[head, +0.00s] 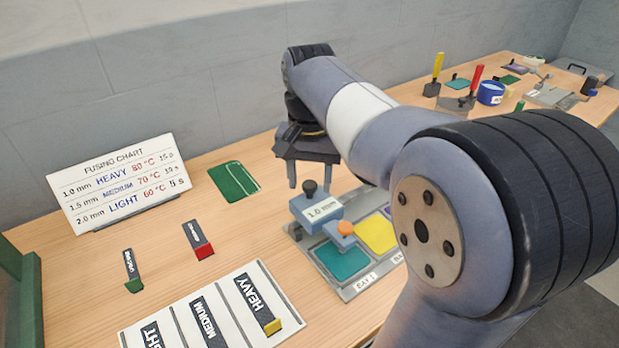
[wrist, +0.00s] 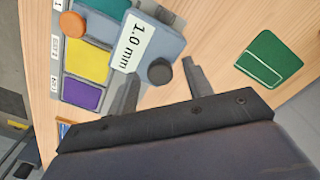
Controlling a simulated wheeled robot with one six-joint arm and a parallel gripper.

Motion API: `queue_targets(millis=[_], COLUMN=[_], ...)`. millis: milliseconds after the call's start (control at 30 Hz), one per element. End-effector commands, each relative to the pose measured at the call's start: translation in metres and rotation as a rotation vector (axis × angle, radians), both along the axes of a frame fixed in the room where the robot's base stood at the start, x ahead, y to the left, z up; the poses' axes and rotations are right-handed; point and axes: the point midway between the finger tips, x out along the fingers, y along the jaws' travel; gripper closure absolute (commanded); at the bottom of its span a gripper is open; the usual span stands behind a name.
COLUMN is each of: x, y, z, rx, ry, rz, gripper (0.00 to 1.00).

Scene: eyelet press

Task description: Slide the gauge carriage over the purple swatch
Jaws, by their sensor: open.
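The gauge carriage (head: 318,208) is a grey-blue block labelled 1.0 mm with a black knob (head: 310,187). It also shows in the wrist view (wrist: 133,47), beside the teal and yellow swatches. The purple swatch (wrist: 82,96) lies at the far end of the row, past the yellow one (wrist: 87,60); my arm mostly hides it in the head view. My gripper (head: 310,186) is open, with its fingers on either side of the knob in both views. I cannot tell whether they touch it. The gripper also shows in the wrist view (wrist: 160,72).
An orange knob (head: 346,228) stands near the teal swatch (head: 342,262) on the grey plate (head: 350,293). A green piece (head: 233,182) lies behind left. A fusing chart (head: 117,182) stands left, and a label card (head: 181,322) lies in front. Tools stand at the far right.

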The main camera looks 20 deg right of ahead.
Motion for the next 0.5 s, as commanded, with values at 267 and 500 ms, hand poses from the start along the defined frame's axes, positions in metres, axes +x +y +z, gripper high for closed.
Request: queue_targets(millis=[267,500], x=[0.0001,0.0000], y=[0.0000,0.0000], z=[-0.0008,-0.0007], rx=[0.000,0.000], ry=[0.000,0.000], rz=[0.000,0.000], gripper=[0.53,0.73])
